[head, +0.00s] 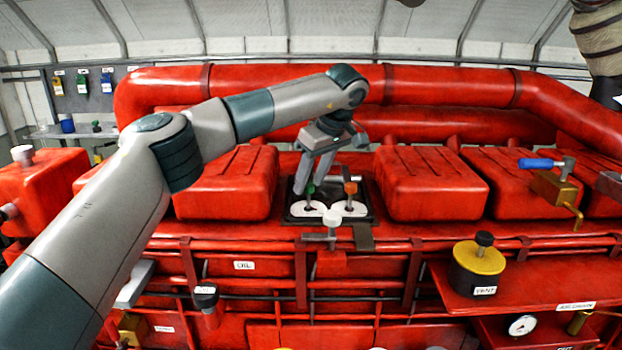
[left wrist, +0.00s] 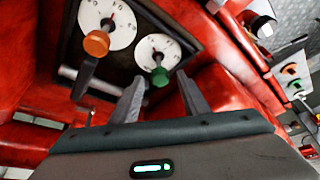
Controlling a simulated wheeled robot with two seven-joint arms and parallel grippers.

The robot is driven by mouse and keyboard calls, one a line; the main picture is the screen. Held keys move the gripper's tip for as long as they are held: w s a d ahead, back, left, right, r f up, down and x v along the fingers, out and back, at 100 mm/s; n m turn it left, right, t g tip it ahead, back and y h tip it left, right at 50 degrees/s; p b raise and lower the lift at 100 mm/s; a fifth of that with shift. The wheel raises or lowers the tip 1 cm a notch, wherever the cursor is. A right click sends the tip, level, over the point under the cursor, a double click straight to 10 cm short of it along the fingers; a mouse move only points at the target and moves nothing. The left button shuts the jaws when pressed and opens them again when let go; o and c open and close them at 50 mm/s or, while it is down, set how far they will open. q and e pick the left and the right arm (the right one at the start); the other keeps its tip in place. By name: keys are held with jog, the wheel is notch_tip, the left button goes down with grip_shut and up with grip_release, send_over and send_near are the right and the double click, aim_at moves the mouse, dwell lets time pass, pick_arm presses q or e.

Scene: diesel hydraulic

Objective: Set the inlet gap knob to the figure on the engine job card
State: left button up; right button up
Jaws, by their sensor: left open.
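Two round white dials sit in a dark-framed panel (head: 373,205) on the red engine. One has a green knob (head: 309,191), the other an orange knob (head: 350,188). In the left wrist view the green knob (left wrist: 159,77) lies between the tips of my open left gripper (left wrist: 162,78), with space on both sides; I cannot tell its depth. The orange knob (left wrist: 96,43) is outside the fingers, up and left. In the head view my left gripper (head: 303,185) points down at the green knob's dial. I cannot read the dial figures or tell which knob is inlet. No job card is identifiable. My right gripper is not in view.
Red engine covers (head: 432,183) flank the panel. A grey T-shaped handle (head: 331,228) stands in front of it. A thick red pipe (head: 440,85) runs behind. A blue-handled valve (head: 545,163) and a yellow pot (head: 480,262) are at right. Coloured tags (head: 82,83) hang at far left.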

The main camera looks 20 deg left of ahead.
pick_arm(q)
jog(key=shift+d+r, duration=0.2)
jog(key=shift+r, duration=0.3)
jog(key=b+v, duration=0.3)
jog(key=v, duration=1.3)
jog(key=shift+r, duration=0.2)
jog(key=shift+s+d+f, duration=0.1)
